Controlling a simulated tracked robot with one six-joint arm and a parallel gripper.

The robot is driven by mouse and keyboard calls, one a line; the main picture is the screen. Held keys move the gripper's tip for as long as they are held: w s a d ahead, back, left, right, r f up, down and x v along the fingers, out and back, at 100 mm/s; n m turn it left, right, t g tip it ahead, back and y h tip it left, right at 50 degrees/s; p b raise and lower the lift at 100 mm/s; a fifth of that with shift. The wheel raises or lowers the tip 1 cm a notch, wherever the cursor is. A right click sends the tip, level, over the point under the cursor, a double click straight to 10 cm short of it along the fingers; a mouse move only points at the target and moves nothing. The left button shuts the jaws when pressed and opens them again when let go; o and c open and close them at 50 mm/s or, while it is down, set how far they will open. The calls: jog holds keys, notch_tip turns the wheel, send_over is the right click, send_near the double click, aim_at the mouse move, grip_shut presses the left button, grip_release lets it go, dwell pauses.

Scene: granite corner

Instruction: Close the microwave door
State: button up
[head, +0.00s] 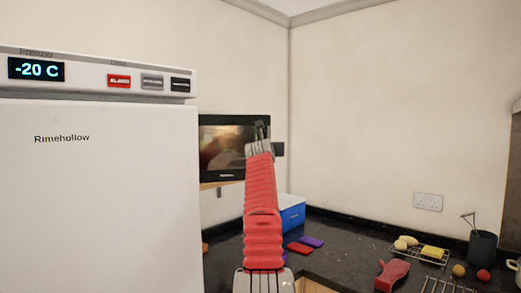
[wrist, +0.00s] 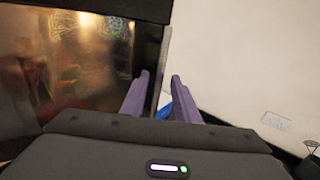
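The microwave (head: 222,150) is dark and glossy, on a wooden shelf right of the freezer. How far its door stands open is unclear in the head view. In the wrist view, the shiny dark door panel (wrist: 75,65) fills the left side, with a thin grey upright strip (wrist: 161,65) at its right edge. My gripper (wrist: 160,76) is open, its two purple fingers apart on either side of that strip. Contact cannot be told. In the head view my gripper (head: 262,132) is small and partly hidden by my red arm, at the microwave's right side.
A white freezer (head: 110,190) stands close on the left. A blue box (head: 292,213) sits on the dark counter (head: 340,255) below the microwave. Red and purple pads, a red mitt (head: 392,274), a rack with food and a utensil pot (head: 482,248) lie rightward.

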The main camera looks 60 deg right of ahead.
jog(key=shift+s+a+r, duration=0.1)
jog(key=shift+a+r, duration=0.05)
jog(key=shift+r, duration=0.1)
jog(key=shift+s+a+r, duration=0.1)
jog(key=shift+s+a, duration=0.15)
jog(key=shift+a, duration=0.05)
jog(key=shift+a, duration=0.25)
jog(key=v, duration=1.2)
jog(key=shift+f, duration=0.35)
dwell(0.4)
jog(key=shift+a, duration=0.1)
jog(key=shift+f, duration=0.1)
